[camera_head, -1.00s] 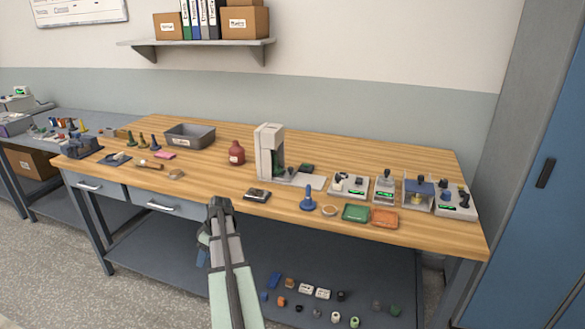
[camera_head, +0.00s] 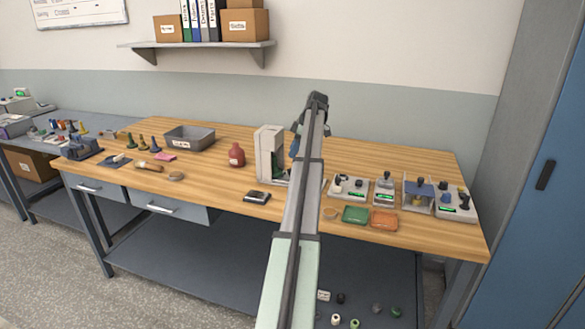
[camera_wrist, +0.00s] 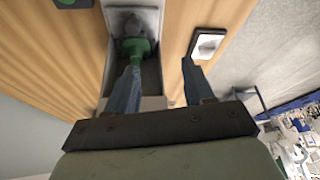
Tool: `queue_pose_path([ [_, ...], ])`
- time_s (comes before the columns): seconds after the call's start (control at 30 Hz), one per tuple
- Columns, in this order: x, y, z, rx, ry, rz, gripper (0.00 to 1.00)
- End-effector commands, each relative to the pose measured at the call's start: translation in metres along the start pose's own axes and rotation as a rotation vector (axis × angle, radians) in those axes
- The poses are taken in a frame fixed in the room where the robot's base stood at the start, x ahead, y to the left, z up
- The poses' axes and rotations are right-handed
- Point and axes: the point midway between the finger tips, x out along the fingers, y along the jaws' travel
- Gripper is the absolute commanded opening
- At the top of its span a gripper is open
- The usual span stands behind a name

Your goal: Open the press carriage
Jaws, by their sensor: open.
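In the wrist view the press (camera_wrist: 152,102) shows as a grey housing around a green part (camera_wrist: 136,46) with a grey top. I cannot tell whether this green part belongs to the carriage. My gripper (camera_head: 294,144) is above the bench just right of the press's upper part, pointing down. In the wrist view my gripper (camera_wrist: 158,74) is open and empty, its left blue finger overlapping the green part in the picture; contact cannot be told.
A small dark device with a pale face (camera_head: 257,197) lies in front of the press. A red-brown bottle (camera_head: 237,155) stands to its left. Green (camera_head: 355,215) and orange (camera_head: 384,221) trays and several small instruments occupy the bench's right side. A grey bin (camera_head: 190,137) is at the back left.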

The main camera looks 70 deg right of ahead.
Motion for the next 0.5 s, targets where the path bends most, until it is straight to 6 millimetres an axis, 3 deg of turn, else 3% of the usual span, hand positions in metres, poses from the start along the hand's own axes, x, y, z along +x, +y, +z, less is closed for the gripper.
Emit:
queue_pose_path([
  [0.03, -0.015, 0.020, 0.009, 0.000, -0.005, -0.002, 0.52],
  [0.23, -0.038, 0.041, 0.027, -0.008, -0.019, -0.009, 0.52],
  [0.37, -0.035, 0.041, 0.029, -0.010, -0.020, -0.011, 0.52],
  [0.5, -0.018, 0.040, 0.028, -0.010, -0.020, -0.010, 0.52],
])
